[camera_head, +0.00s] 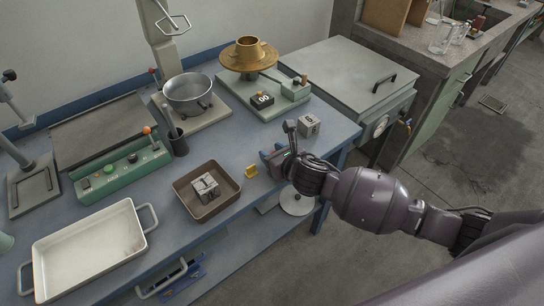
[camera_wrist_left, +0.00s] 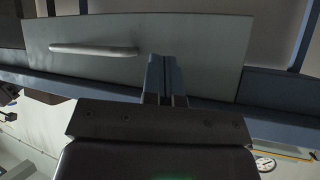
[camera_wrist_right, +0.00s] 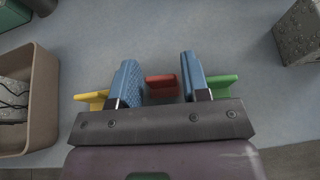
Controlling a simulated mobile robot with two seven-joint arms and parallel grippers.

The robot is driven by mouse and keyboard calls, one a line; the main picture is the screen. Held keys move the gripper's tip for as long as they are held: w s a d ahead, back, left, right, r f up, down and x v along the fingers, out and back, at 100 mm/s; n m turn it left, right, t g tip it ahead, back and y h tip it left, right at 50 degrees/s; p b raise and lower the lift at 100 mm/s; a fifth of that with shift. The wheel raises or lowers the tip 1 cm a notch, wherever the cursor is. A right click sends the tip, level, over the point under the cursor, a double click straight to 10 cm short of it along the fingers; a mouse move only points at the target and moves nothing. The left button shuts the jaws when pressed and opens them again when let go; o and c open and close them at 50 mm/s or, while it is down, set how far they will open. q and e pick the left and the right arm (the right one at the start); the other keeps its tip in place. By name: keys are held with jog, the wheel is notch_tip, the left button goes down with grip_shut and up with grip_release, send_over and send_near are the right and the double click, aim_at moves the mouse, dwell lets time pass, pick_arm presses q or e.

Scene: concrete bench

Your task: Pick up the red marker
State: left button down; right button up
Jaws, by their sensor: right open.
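The red marker (camera_wrist_right: 162,86) shows in the right wrist view as a short red block on the blue bench top. It lies between the two blue fingers of my right gripper (camera_wrist_right: 160,82), with a gap on both sides. That gripper is open and holds nothing. In the head view my right gripper (camera_head: 280,152) is low over the bench's front right part and hides the red marker. In the left wrist view the fingers of my left gripper (camera_wrist_left: 166,80) are together with nothing between them; the head view does not show it.
A yellow marker (camera_wrist_right: 92,100) and a green marker (camera_wrist_right: 222,84) flank the fingers closely. A brown tray (camera_head: 181,195) holding a grey block is to the left. A grey cube (camera_head: 309,123) stands to the right. A pale handled panel (camera_wrist_left: 210,45) faces my left gripper.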

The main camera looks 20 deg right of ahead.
jog(key=shift+w, duration=0.1)
jog(key=c, duration=0.6)
jog(key=shift+r, duration=0.1)
